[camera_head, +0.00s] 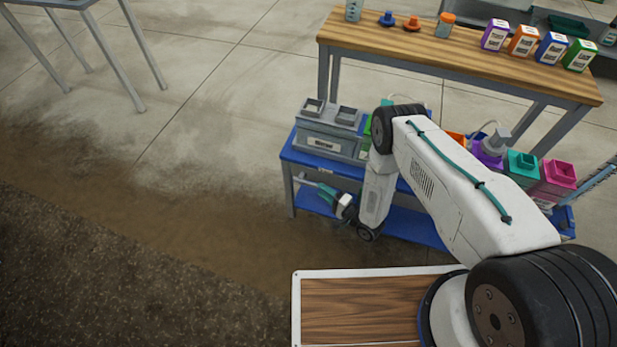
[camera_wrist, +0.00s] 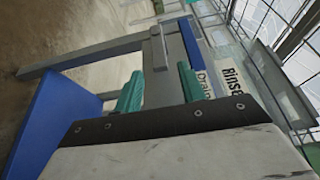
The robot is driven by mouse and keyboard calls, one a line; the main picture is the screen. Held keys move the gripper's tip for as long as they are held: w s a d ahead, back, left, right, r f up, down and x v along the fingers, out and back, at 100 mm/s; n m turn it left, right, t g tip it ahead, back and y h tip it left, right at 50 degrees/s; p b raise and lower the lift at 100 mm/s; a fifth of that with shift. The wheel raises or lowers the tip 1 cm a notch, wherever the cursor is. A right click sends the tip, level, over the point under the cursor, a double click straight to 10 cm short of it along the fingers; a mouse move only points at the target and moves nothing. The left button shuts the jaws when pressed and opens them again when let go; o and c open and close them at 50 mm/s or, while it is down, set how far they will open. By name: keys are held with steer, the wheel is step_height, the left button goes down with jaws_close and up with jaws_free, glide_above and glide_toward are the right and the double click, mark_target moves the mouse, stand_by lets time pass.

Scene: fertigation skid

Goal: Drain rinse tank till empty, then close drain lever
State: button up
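The grey rinse tank (camera_head: 325,130) stands at the left end of the blue skid, with two square openings on top. Its Rinse label (camera_wrist: 232,80) and a Drain label (camera_wrist: 206,84) show in the wrist view. A grey bar that looks like the drain lever (camera_wrist: 158,46) lies ahead of and between my fingertips. My gripper (camera_head: 323,190) is at the skid's left front, below the tank. In the wrist view its teal fingers (camera_wrist: 160,84) are apart, one on each side of the grey bar. I cannot tell whether they touch it. The water level is hidden.
Behind the skid, a wooden-topped bench (camera_head: 450,55) carries coloured bottles. A teal container (camera_head: 522,165) and a pink container (camera_head: 556,178) stand at the skid's right. My arm hides its middle. A blue lower shelf (camera_wrist: 50,125) is near my gripper.

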mark_target(309, 183)
steer(key=x, duration=0.7)
steer(key=shift+s+a, duration=0.15)
steer(key=shift+a, duration=0.25)
jaws_close()
